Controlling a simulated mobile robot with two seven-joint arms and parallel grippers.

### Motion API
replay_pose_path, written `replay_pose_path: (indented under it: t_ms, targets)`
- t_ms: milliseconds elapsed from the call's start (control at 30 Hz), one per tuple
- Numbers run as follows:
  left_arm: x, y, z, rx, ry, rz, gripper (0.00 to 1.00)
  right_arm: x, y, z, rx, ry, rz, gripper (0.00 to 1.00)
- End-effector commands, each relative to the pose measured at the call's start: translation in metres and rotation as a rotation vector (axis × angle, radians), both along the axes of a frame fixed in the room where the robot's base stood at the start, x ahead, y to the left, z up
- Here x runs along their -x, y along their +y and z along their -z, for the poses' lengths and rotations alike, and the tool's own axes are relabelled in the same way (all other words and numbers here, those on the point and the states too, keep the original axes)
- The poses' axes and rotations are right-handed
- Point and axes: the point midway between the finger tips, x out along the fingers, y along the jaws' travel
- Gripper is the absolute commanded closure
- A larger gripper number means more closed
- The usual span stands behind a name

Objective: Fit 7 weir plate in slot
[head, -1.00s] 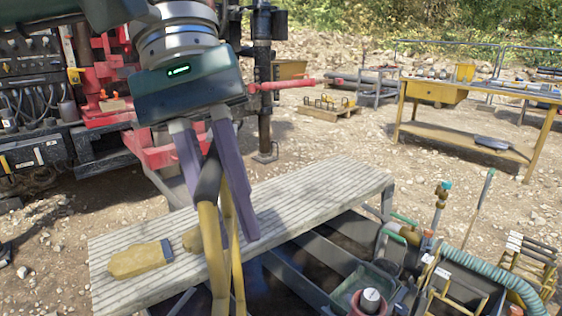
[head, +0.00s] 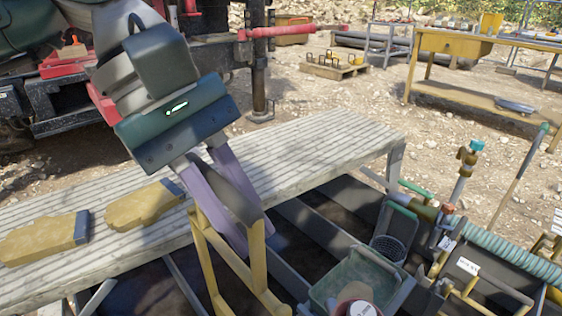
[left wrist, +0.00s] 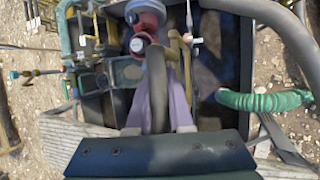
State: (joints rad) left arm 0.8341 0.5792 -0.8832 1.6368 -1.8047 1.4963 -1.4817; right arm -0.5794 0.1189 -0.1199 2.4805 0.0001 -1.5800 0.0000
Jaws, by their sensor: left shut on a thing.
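My left gripper (head: 249,237), with purple fingers, is shut on a dark grip at the top of a yellow bar frame (head: 207,262) in the head view. I take this for the weir plate's handle, but no plate is clearly visible below it. The frame is tilted and its lower end runs out of the picture. The mud tank (head: 317,232), with dark bays between grey bars, lies beneath and to the right. In the left wrist view the dark grip (left wrist: 157,90) stands between the fingers. The slot cannot be made out. My right gripper is not in view.
A slatted walkway (head: 330,150) runs behind the tank, with two yellow gloves (head: 40,240) on it. Right of the frame are a green-rimmed tray (head: 358,272), a red-rimmed pot (head: 362,308), a valve pipe (head: 461,180) and a green hose (head: 520,257). A yellow workbench (head: 500,100) stands behind.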

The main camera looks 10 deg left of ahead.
Motion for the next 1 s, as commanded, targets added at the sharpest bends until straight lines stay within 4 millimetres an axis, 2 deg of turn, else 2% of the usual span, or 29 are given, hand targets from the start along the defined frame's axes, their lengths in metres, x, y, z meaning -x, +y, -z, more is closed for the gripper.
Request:
replay_pose_path:
  t_ms: [33,200,433,633,1000]
  targets:
    - [0.0,0.0,0.013,0.001,0.001,0.0,1.0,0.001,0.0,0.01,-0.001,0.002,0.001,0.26]
    - [0.0,0.0,0.043,0.002,0.001,0.001,1.0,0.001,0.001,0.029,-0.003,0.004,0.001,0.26]
    - [0.0,0.0,0.075,0.001,0.0,0.001,1.0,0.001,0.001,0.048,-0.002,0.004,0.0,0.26]
    - [0.0,0.0,0.086,0.001,-0.001,0.001,1.0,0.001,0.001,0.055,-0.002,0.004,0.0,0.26]
    - [0.0,0.0,0.087,0.001,-0.002,0.001,1.0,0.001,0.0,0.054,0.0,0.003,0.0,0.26]
